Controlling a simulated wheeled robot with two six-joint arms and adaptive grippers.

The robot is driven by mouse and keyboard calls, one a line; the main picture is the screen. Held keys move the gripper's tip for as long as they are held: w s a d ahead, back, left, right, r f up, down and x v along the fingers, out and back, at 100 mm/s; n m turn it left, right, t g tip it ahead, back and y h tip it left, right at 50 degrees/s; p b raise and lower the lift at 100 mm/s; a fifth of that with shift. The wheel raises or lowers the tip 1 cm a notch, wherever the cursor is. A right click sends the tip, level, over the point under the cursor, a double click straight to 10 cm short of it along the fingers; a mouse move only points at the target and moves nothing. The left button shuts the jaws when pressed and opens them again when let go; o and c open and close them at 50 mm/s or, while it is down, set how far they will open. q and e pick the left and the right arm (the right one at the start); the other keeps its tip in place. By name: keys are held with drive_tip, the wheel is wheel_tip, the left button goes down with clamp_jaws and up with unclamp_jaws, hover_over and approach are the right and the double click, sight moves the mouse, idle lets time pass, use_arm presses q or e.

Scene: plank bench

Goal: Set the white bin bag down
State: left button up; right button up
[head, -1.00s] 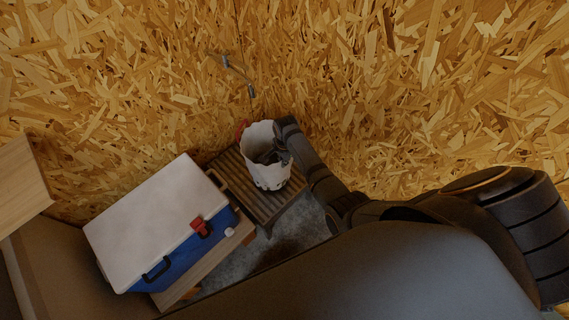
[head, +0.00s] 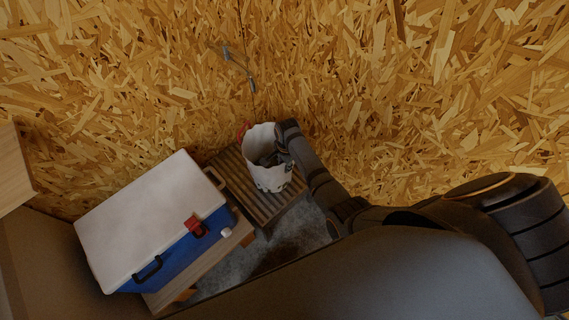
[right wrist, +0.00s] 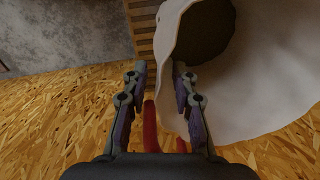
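The white bin bag (head: 268,180) is upright with an open top and appears to stand on a slatted wooden bench (head: 240,187). Its contact with the slats is not clearly visible. My right gripper (head: 277,158) is at the bag's rim, on its right side. In the right wrist view, the two fingers (right wrist: 160,72) are spread apart, with the edge of the white bag (right wrist: 250,90) reaching between them and behind the right finger. A red strip, perhaps the bag's tie (right wrist: 150,125), shows between the fingers. My left gripper is out of view.
A blue cooler with a white lid (head: 150,220) stands left of the slatted bench on a wooden surface. A chipboard wall (head: 330,60) rises behind, with a thin hanging cord and metal fitting (head: 238,68). Grey floor (head: 290,245) shows in front of the bench.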

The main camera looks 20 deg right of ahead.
drive_tip(key=shift+r, duration=0.1)
drive_tip(key=shift+r, duration=0.4)
wheel_tip(320, 180, up, 11)
drive_tip(key=p, duration=0.1)
drive_tip(key=shift+s+p, duration=0.4)
drive_tip(key=shift+s, duration=0.05)
drive_tip(key=shift+d, duration=0.15)
